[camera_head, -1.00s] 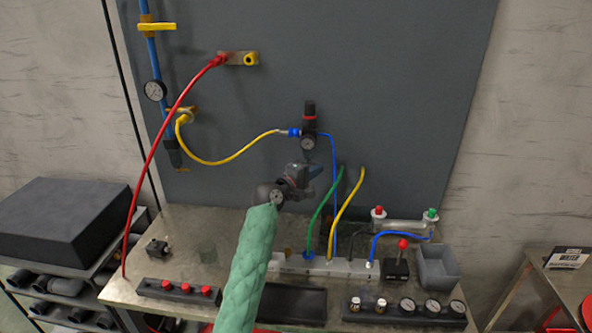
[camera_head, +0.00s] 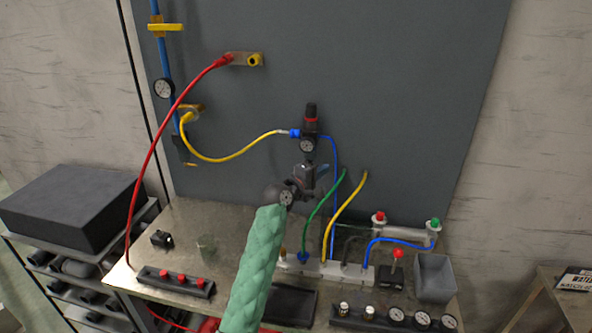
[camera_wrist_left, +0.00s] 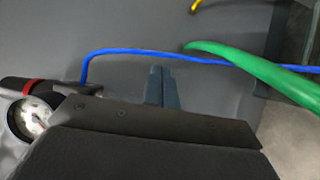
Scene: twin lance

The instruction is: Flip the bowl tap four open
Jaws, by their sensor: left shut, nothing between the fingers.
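The regulator unit (camera_head: 311,118), with a black knob, red ring and round gauge, hangs on the grey panel. In the left wrist view its red-ringed body and gauge (camera_wrist_left: 30,118) show at the left edge. My left gripper (camera_head: 323,170) is just below the regulator, in front of the panel. Its blue-grey fingers (camera_wrist_left: 161,87) are together, with nothing seen between them. I cannot make out the bowl tap; the area under the gauge is largely covered by my gripper and wrist. My right gripper is out of view.
A blue hose (camera_head: 335,185), a green hose (camera_head: 322,210) and a yellow hose (camera_head: 345,215) rise close to the right of my left gripper. A yellow hose (camera_head: 235,157) reaches the regulator from the left. A bench (camera_head: 190,222) with fittings lies below.

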